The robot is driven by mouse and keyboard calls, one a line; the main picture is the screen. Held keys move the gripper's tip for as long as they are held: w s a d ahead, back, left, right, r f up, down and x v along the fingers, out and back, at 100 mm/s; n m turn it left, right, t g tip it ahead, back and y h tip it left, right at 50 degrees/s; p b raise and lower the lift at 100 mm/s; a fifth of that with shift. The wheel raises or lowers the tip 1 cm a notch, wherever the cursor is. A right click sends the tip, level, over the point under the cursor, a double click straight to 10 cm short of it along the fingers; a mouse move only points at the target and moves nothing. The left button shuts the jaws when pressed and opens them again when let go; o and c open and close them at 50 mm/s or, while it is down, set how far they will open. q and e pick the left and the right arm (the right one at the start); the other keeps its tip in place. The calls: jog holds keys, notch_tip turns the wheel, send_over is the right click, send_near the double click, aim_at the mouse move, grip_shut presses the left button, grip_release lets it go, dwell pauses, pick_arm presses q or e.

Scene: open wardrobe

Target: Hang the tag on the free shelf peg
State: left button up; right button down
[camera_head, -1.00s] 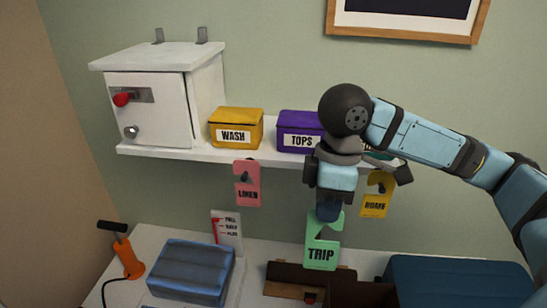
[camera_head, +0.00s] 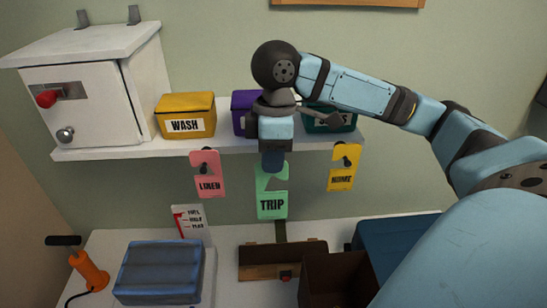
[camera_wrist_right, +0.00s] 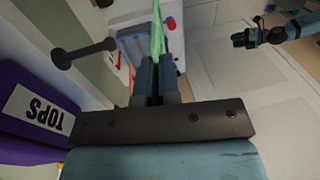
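The green TRIP tag (camera_head: 272,205) hangs upright below my right gripper (camera_head: 272,162). In the wrist view the gripper (camera_wrist_right: 158,75) is shut on the tag's edge (camera_wrist_right: 158,35). In the head view the tag is just under the shelf front, between the pink LINEN tag (camera_head: 208,175) and the yellow HOME tag (camera_head: 342,168), which hang on pegs. A bare dark peg (camera_wrist_right: 85,53) shows in the wrist view, left of the held tag and apart from it. My right gripper hides that peg in the head view. What looks like my left gripper (camera_wrist_right: 243,38) is small in the wrist view.
The white shelf (camera_head: 110,152) carries a cabinet (camera_head: 85,100), a yellow WASH box (camera_head: 185,115), a purple TOPS box (camera_head: 241,112) and a teal box (camera_head: 340,118). Below are a blue folded stack (camera_head: 158,272), a brown open box (camera_head: 335,280) and an orange tool (camera_head: 90,270).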

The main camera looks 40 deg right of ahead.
jog(key=w+d+b, duration=0.1)
jog(key=w+d, duration=0.1)
jog(key=w+d+b, duration=0.2)
jog(key=shift+d+f, duration=0.2)
jog(key=shift+d, duration=0.15)
jog(key=shift+s+d+r, duration=0.1)
jog(key=shift+s, duration=0.05)
jog(key=shift+f, duration=0.6)
jog(key=c, duration=0.8)
grip_release()
